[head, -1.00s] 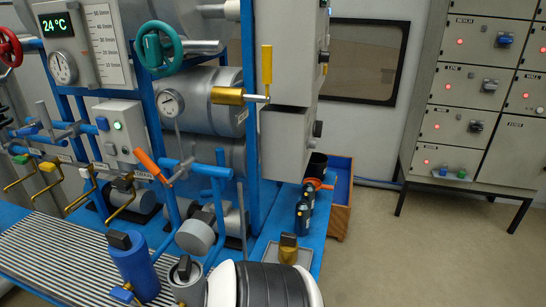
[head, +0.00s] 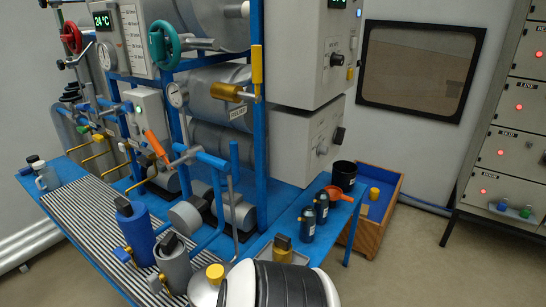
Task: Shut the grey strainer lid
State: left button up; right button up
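The grey strainer (head: 176,271) is an upright grey cylinder on the front of the blue bench, near the bottom of the head view.
A silver dome with a yellow knob (head: 214,272) is right of the grey strainer. A ribbed grate (head: 95,232) covers the bench to the left. Dark bottles (head: 308,225), a black cup (head: 343,175) and a wooden-sided blue bin (head: 370,232) are at the right. Open floor lies beyond.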

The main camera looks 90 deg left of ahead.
aim_at(185, 217)
jog(key=i+u, duration=0.15)
jog(key=u, duration=0.3)
jog(key=i+u, duration=0.2)
jog(key=u, duration=0.25)
jog(key=i+u, duration=0.15)
jog(key=u, duration=0.25)
jog(key=i+l+u, duration=0.1)
jog(key=u, duration=0.35)
jog(key=i+u, duration=0.2)
jog(key=u, duration=0.25)
jog(key=i+l+u, duration=0.1)
jog(key=u, duration=0.4)
jog(key=i+l+u, duration=0.2)
jog(key=u, duration=0.25)
jog(key=i+l+u, duration=0.2)
jog(key=u, duration=0.25)
jog(key=i+l+u, duration=0.15)
jog(key=l+u, duration=0.15)
jog(key=u, duration=0.2)
jog(key=l+u, duration=0.25)
jog(key=u, duration=0.2)
jog(key=i+l, duration=0.05)
